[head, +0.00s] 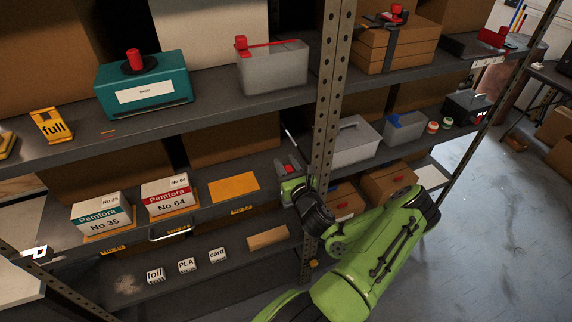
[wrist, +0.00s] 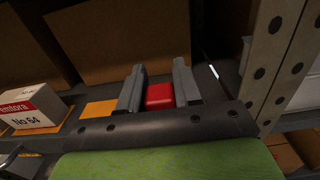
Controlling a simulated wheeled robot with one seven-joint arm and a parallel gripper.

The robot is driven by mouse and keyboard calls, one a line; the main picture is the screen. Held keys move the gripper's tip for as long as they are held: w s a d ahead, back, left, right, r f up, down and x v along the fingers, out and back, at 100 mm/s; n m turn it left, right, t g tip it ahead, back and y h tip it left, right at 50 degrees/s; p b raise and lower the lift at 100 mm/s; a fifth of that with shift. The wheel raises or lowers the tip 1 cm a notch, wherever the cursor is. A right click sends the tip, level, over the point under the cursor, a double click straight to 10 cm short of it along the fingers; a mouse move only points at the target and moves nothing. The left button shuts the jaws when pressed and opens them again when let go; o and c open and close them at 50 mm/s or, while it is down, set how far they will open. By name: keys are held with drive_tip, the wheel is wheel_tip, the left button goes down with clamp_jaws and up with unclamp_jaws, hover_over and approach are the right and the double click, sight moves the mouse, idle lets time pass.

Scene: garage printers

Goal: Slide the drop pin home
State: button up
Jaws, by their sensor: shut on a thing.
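My gripper (head: 288,166) is at the middle shelf, just left of the perforated upright post. In the wrist view its two grey fingers (wrist: 159,78) stand either side of a red block-like piece (wrist: 159,96) and are shut on it. The red piece also shows between the fingers in the head view (head: 289,169). Its lower part is hidden by the gripper body, so I cannot tell whether it is the head of the drop pin. A thin pale rod (wrist: 213,72) shows right of the fingers, apart from them; it also shows in the head view (head: 290,134).
The perforated post (head: 324,110) stands close right of my gripper. Left on the shelf are an orange pad (head: 234,187), a No 64 box (head: 169,194) and a No 35 box (head: 101,215). A teal box (head: 145,93) and a grey bin (head: 272,70) stand above.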

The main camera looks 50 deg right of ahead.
drive_tip(key=shift+f+b, duration=1.65)
drive_tip(key=shift+f, duration=0.7)
drive_tip(key=o, duration=1.1)
